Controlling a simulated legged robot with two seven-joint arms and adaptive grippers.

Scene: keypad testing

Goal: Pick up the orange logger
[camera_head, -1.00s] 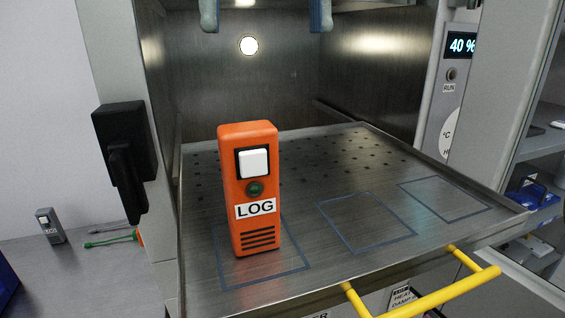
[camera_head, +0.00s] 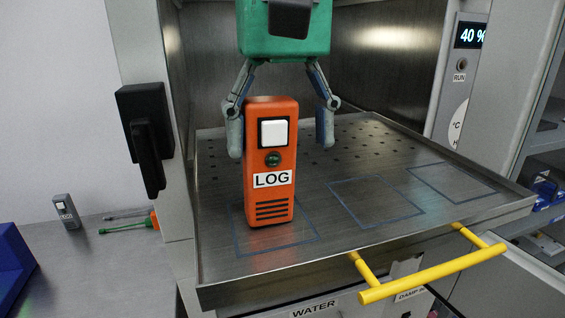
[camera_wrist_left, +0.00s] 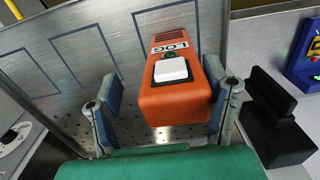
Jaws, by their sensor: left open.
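The orange logger (camera_head: 271,205) stands upright on the metal tray, inside the left blue-outlined square. It has a white button, a green round button below it and a LOG label on its front. My left gripper (camera_head: 280,140) comes down from above with its fingers open, one on each side of the logger's upper part. In the left wrist view the logger (camera_wrist_left: 176,98) lies between the two spread fingers, closer to the finger on the right. The gripper is not closed on it. My right gripper is not in view.
The metal tray (camera_head: 350,170) has two more empty outlined squares to the right and a yellow handle (camera_head: 430,275) in front. A black latch (camera_head: 146,135) is on the chamber frame at left.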

